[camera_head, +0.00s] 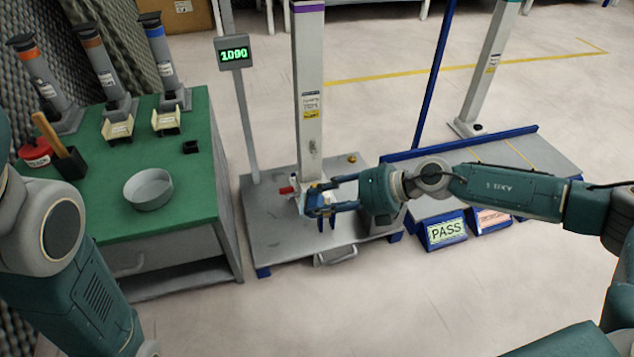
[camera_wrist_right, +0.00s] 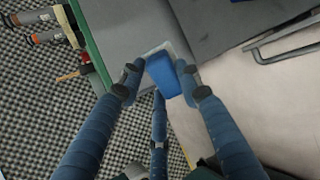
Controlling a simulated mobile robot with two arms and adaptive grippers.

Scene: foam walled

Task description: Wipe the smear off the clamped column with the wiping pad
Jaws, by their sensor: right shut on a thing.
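The clamped column (camera_head: 309,90) stands upright on a grey base plate (camera_head: 270,225) in the head view, with a purple band near its top. A small dark smear (camera_head: 313,147) shows on its front face, below a yellow label. My right gripper (camera_head: 318,203) is in front of the column's foot, below the smear. In the right wrist view its fingers (camera_wrist_right: 166,88) are shut on the wiping pad (camera_wrist_right: 163,73), a blue block with a pale edge. The pad is mostly hidden by the fingers in the head view. My left gripper is out of view.
A red clamp handle (camera_head: 286,190) is beside the column's foot. A green bench (camera_head: 185,200) at left holds a grey bowl (camera_head: 148,188) and several short columns. A blue-edged platform (camera_head: 530,150) with a PASS sign (camera_head: 445,231) is at right. Open floor lies in front.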

